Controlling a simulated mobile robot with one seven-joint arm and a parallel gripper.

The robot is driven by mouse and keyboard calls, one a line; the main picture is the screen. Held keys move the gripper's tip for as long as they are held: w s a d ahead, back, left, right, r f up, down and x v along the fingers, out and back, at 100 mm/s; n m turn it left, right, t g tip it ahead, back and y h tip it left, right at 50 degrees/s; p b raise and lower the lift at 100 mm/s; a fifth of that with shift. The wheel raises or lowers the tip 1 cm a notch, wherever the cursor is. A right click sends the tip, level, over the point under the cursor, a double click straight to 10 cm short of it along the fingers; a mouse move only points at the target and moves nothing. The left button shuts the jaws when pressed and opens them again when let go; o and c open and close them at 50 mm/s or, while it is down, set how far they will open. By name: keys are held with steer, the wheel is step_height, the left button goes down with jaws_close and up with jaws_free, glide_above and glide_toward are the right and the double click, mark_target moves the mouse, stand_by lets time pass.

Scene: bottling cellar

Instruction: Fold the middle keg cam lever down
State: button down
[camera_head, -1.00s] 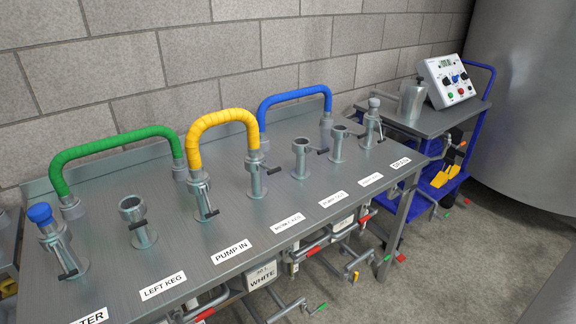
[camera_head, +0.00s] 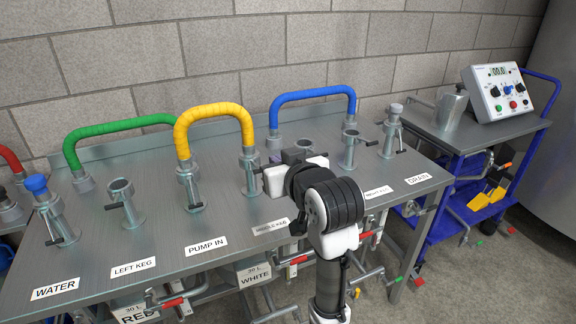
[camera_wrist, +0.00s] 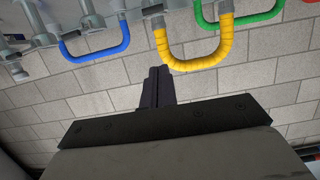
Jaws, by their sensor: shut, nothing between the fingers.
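The middle keg fitting (camera_head: 249,172) is an upright grey stub behind the MIDDLE KEG label (camera_head: 271,227). The right end of the yellow hose (camera_head: 214,110) sits on it. A second earlier its cam lever stuck out to the right with a dark tip; now my gripper and wrist mostly hide it, and I cannot tell whether they touch. My gripper (camera_head: 290,157) is just right of this fitting, around hose-end height. In the wrist view its dark fingers (camera_wrist: 158,78) are together and empty, beneath the yellow hose (camera_wrist: 192,55) in the picture.
The pump-in fitting (camera_head: 189,185) holds the yellow hose's left end, its lever hanging down. The open left keg fitting (camera_head: 124,202) is farther left. The blue hose (camera_head: 312,94) arches behind my gripper. The right keg fitting (camera_head: 348,150) and drain fitting (camera_head: 391,132) stand right.

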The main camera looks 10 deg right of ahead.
steer(key=p, duration=0.1)
glide_above(257, 168)
steer(key=s+d, duration=0.2)
steer(key=s, duration=0.1)
step_height(257, 168, down, 3)
steer(key=shift+s+a+f, duration=0.1)
steer(key=shift+s+f, duration=0.1)
steer(key=shift+f, duration=0.75)
steer(key=shift+s+a+f, duration=0.1)
steer(key=shift+s+f, duration=0.1)
steer(key=shift+f, duration=0.7)
steer(key=shift+d+f, duration=0.15)
steer(key=shift+s+f+b, duration=0.1)
steer(key=shift+f+b, duration=0.05)
steer(key=shift+b, duration=0.45)
